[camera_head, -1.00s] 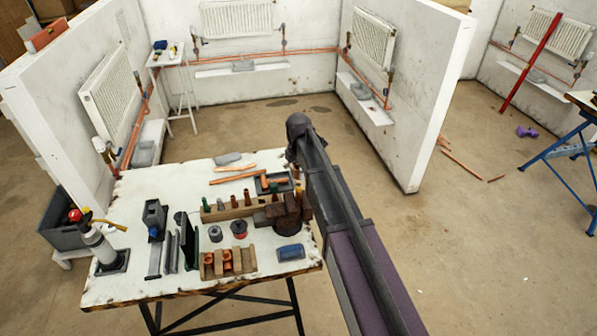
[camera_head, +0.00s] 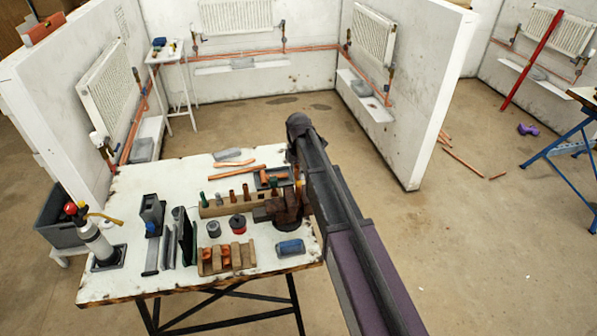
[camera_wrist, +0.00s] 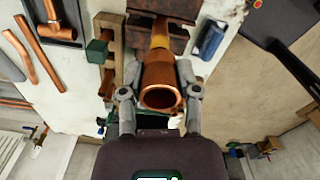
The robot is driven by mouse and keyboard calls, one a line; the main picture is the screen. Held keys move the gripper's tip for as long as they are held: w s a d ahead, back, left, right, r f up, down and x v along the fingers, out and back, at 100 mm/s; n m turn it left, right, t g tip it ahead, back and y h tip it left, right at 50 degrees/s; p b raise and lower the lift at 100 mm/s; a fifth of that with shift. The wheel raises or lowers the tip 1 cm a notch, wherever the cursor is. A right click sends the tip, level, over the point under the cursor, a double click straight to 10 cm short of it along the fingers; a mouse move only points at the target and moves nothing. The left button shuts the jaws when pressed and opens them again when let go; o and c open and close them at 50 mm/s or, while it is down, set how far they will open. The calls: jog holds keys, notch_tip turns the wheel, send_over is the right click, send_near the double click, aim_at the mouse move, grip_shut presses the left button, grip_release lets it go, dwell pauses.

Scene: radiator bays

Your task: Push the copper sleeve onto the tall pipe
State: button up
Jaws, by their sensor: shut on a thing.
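In the wrist view, my gripper (camera_wrist: 160,97) is shut on the copper sleeve (camera_wrist: 162,78), one finger on each side. The sleeve's open end faces the camera. Beyond it, in line with it, is a yellow band (camera_wrist: 160,41) and then the copper tall pipe (camera_wrist: 166,8) at a brown vice. I cannot tell how far the sleeve and pipe overlap. In the head view my arm hides the gripper, the sleeve and most of the pipe; the brown vice (camera_head: 287,208) shows at the bench's right side.
The white bench (camera_head: 125,215) carries a wooden tool block (camera_head: 228,208), a wooden rack (camera_head: 207,268) with copper fittings, a blue object (camera_head: 290,248) and a grey tray (camera_head: 262,184). A torch bottle (camera_head: 95,240) stands at the left.

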jog(key=shift+f, duration=0.1)
jog(key=shift+f+b, duration=0.5)
jog(key=shift+b, duration=0.1)
dwell(0.5)
jog(key=shift+f+b, duration=0.85)
jog(key=o, duration=1)
jog(key=shift+o, duration=0.2)
jog(key=shift+r, duration=0.15)
jog(key=shift+r+p, duration=3.45)
jog(key=shift+p, duration=0.1)
